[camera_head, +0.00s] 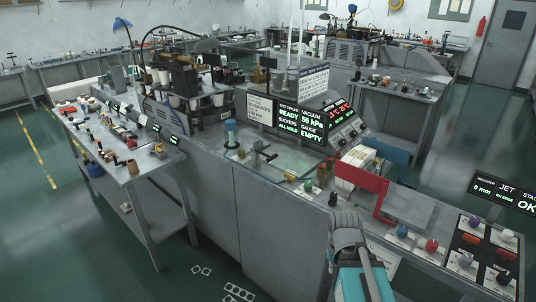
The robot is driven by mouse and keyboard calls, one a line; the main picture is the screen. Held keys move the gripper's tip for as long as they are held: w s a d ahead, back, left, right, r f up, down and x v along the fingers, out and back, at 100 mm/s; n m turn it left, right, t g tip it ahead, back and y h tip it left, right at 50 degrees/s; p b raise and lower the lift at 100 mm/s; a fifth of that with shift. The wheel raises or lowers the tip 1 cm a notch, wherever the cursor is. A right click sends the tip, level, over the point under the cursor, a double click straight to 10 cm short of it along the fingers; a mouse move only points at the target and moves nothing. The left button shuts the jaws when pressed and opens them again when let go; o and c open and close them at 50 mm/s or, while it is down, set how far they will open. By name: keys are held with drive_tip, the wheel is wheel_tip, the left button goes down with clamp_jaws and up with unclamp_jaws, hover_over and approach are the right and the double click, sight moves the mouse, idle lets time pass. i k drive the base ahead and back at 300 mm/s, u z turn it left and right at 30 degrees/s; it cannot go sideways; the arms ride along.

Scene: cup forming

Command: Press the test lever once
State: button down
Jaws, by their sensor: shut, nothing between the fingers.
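My gripper (341,212) is at the lower middle, above the front edge of the grey bench, pointing away from the camera. Its fingers look closed and empty. A small upright dark-topped piece (333,198) shows just beyond its tips; I cannot tell whether they touch. A dark T-shaped handle (262,156) stands on the bench left of the pale plate, well away from my gripper. I cannot tell which part is the test lever, as no label for it is readable. The display (300,126) reads READY, VACUUM 55 kPa, ALL HOLD and EMPTY.
A red bracket (374,194) stands close to the right of my gripper. A panel of coloured knobs (484,252) is at the right. A side table (140,166) with small parts stands left, with open floor below.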

sight(270, 157)
drive_tip(key=z, duration=0.1)
drive_tip(key=i, duration=0.95)
drive_tip(key=u, duration=0.05)
